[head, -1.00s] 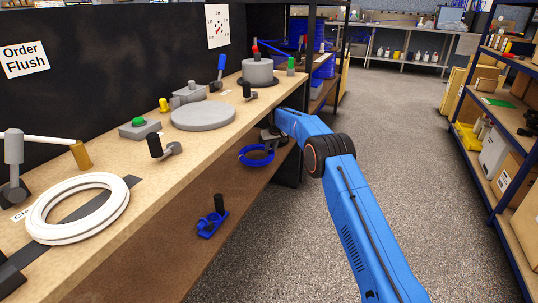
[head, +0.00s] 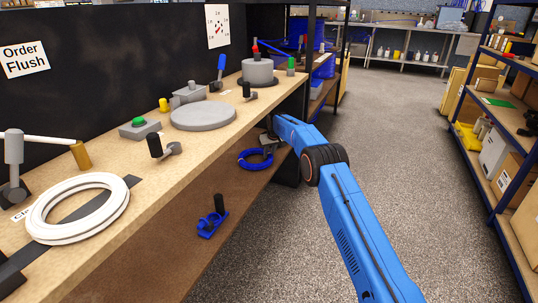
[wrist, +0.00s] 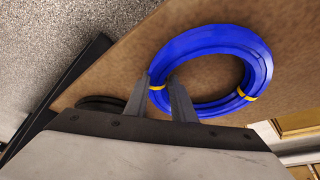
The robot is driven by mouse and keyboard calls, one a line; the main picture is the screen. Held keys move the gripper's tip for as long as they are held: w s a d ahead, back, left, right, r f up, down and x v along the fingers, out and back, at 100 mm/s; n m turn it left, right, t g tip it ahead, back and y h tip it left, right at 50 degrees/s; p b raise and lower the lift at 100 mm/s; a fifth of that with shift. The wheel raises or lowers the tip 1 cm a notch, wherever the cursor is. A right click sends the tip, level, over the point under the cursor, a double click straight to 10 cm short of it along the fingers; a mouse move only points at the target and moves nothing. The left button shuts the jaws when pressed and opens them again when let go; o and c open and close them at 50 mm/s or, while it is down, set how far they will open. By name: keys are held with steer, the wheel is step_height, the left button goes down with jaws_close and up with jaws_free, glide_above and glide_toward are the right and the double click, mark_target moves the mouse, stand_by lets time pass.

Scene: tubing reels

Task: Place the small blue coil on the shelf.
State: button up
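The small blue coil (head: 243,164) is over the lower wooden shelf (head: 185,233) of the bench, near its far end. In the wrist view the coil (wrist: 258,62) appears flat above the brown board, with yellow ties on its ring. My gripper (wrist: 160,76) has one finger outside the ring and one inside, with the tubing filling the gap at the fingertips; it looks shut on the coil. Whether the coil rests on the board or hangs just above it is hard to tell.
A blue fixture with a dark post (head: 212,222) stands nearer on the lower shelf. The bench top holds a white coil (head: 38,222), a grey disc (head: 203,116) and a green button box (head: 139,129). A rack with boxes (head: 495,150) stands right; the floor between is clear.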

steer(key=o, duration=0.4)
steer(key=shift+o, duration=0.2)
steer(key=shift+s+d+r, duration=0.15)
steer(key=shift+s+r, duration=0.05)
steer(key=shift+r, duration=0.5)
steer(key=shift+s+d+r, duration=0.25)
steer(key=shift+s+r, duration=0.15)
steer(key=shift+s, duration=0.05)
steer(key=shift+s+d+r, duration=0.2)
steer(key=shift+s+r, duration=0.15)
steer(key=shift+s, duration=0.1)
steer(key=s+d, duration=0.4)
steer(key=s, duration=0.5)
steer(key=shift+s+d, duration=0.3)
steer(key=shift+d, duration=0.1)
